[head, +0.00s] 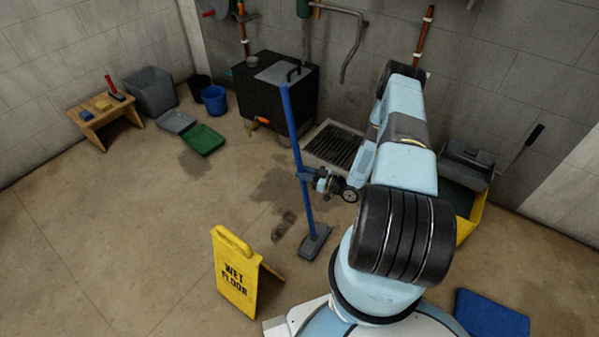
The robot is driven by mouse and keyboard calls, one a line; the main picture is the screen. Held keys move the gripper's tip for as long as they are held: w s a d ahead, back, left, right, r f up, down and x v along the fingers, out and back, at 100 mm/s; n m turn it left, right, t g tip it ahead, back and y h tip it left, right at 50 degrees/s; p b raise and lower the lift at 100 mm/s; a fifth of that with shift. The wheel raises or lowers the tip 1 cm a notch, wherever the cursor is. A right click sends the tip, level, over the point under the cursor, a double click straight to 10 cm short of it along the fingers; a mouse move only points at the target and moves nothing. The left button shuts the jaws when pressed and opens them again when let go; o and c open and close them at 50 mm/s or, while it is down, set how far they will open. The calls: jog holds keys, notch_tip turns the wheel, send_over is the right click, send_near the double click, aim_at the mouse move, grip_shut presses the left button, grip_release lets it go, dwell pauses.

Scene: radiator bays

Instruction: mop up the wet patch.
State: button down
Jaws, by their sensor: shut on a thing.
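A mop with a long blue handle (293,130) stands nearly upright in the head view, tilted slightly. Its flat grey head (314,242) rests on the floor at the right edge of dark stains. My gripper (306,176) is shut on the blue handle about midway down. The wet patch (275,200) shows as dark, irregular blotches on the concrete, mostly left of the handle. Smaller dark spots (284,224) lie just left of the mop head. Part of the floor behind my arm is hidden.
A yellow wet floor sign (236,275) stands left of the mop head. A floor grate (335,146) lies behind, beside a black tank (278,95). A yellow bucket (468,222) stands right of my arm. A small bench (104,117) is far left. The left floor is open.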

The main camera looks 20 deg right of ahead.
jog(key=s+a+v, duration=0.1)
jog(key=v, duration=1.2)
jog(key=shift+s+a, duration=0.2)
jog(key=shift+s, duration=0.25)
dwell(0.9)
jog(key=shift+r, duration=0.1)
